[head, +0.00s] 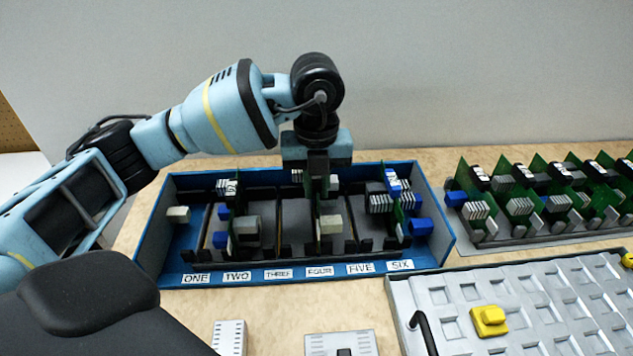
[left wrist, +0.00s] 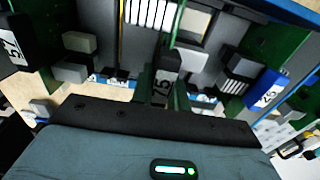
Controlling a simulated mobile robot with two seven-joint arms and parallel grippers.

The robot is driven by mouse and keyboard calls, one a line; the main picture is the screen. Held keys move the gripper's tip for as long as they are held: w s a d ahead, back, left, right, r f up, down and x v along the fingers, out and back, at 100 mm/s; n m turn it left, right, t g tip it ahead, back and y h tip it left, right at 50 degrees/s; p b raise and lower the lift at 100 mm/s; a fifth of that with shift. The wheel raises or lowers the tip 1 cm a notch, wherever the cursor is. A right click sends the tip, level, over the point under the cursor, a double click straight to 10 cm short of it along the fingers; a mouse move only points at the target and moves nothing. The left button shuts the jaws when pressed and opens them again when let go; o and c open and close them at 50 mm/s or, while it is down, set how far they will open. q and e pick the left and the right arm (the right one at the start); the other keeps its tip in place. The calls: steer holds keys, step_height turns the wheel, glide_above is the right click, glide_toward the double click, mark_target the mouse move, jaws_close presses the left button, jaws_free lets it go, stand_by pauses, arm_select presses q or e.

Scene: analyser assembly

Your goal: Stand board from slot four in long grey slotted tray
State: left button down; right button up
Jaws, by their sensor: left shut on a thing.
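My left gripper (head: 318,178) points down into the blue box and is shut on an upright green board (head: 320,200) above the FOUR label (head: 319,272). The board carries a pale connector block (head: 330,224); its lower edge is hard to make out, so I cannot tell whether it is seated. In the left wrist view a black numbered part (left wrist: 166,80) lies just beyond the gripper body. The long grey slotted tray (head: 490,243) is at the right and holds a row of several upright green boards. My right gripper is not in view.
The blue box (head: 165,225) also holds boards toward its left and right ends, near the gripper. A grey recessed panel (head: 540,335) with a yellow block (head: 489,320) lies front right. Small grey parts (head: 230,338) lie in front. A wall stands behind.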

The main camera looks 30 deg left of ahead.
arm_select(q)
steer(key=shift+f+b, duration=0.35)
steer(key=shift+f, duration=0.5)
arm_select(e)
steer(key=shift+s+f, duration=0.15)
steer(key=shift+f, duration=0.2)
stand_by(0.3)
arm_select(q)
steer(key=c, duration=1.2)
jaws_free()
steer(key=shift+o, duration=0.2)
steer(key=shift+r+p, duration=0.15)
steer(key=shift+p, duration=0.25)
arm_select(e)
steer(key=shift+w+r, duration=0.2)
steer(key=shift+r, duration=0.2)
arm_select(q)
steer(key=shift+r+p, duration=1.5)
steer(key=shift+r, duration=0.25)
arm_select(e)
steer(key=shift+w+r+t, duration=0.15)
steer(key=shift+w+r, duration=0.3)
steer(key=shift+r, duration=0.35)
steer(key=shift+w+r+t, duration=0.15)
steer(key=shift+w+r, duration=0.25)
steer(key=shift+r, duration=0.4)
arm_select(q)
steer(key=shift+r, duration=0.15)
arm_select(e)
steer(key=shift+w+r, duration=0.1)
